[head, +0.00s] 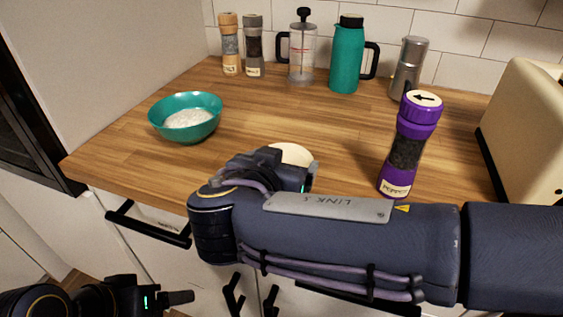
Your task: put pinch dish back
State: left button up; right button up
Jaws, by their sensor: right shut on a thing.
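A pale, round, shallow dish (294,153), which looks like the pinch dish, shows just beyond my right gripper (300,168) at the front middle of the wooden counter (265,120). The gripper is shut on it. My wrist and forearm hide the fingers and the dish's near side, so I cannot tell whether it touches the counter. My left gripper (180,297) is low at the bottom left, in front of the cabinet and away from the counter top. I cannot tell how far its fingers are apart.
A teal bowl (187,128) of white grains stands at the left. A purple pepper mill (407,150) stands right of the dish. Two mills (241,48), a French press (302,50), a teal jug (347,60) and a steel shaker (409,68) line the back. A cream toaster (530,125) stands right.

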jog(key=o, duration=0.9)
jog(key=shift+r+p, duration=0.25)
jog(key=shift+p, duration=0.2)
jog(key=v, duration=1.2)
jog(key=shift+f, duration=0.1)
